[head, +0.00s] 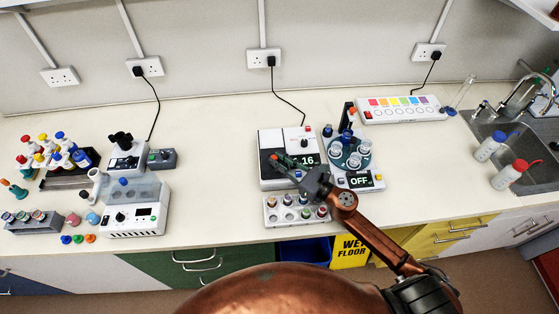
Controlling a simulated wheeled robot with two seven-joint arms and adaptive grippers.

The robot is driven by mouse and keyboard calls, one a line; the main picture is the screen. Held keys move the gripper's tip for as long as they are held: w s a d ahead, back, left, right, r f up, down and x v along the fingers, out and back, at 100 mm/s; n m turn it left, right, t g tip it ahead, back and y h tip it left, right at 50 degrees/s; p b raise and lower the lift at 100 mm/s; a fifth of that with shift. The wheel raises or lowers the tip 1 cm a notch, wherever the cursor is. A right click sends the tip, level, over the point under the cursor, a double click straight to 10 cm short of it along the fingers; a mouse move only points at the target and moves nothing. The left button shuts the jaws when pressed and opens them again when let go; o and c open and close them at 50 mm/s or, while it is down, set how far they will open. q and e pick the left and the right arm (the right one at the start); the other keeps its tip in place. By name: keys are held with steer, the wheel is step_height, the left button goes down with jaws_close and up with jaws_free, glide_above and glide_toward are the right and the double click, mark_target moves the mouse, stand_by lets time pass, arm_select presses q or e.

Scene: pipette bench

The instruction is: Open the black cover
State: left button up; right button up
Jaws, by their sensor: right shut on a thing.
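The black cover (270,140) is a dark panel on the left part of the white bench device (291,129) in the middle of the counter. It looks to lie flat on the device. My right gripper (286,162) reaches in from the lower right, over the device's front. Its fingers are shut at the cover's front area, and the exact grip point is too small to see clearly. The gripper partly hides the device's lit display (308,160). My left gripper is not in view.
A rack of capped vials (268,219) stands just in front of the device. A round-topped machine (351,153) reading OFF stands close to its right. A strip of coloured keys (402,108) lies behind. Free counter separates the device from the white machine (134,220) at left.

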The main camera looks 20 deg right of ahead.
jaws_close()
steer(key=shift+w+d+b, duration=0.25)
steer(key=shift+w+b, duration=0.05)
steer(key=shift+w, duration=0.7)
steer(key=shift+w+d+b, duration=0.2)
steer(key=shift+w+b, duration=0.05)
steer(key=shift+w, duration=0.7)
steer(key=shift+s, duration=0.1)
steer(key=o, duration=0.9)
jaws_free()
steer(key=v, duration=1.2)
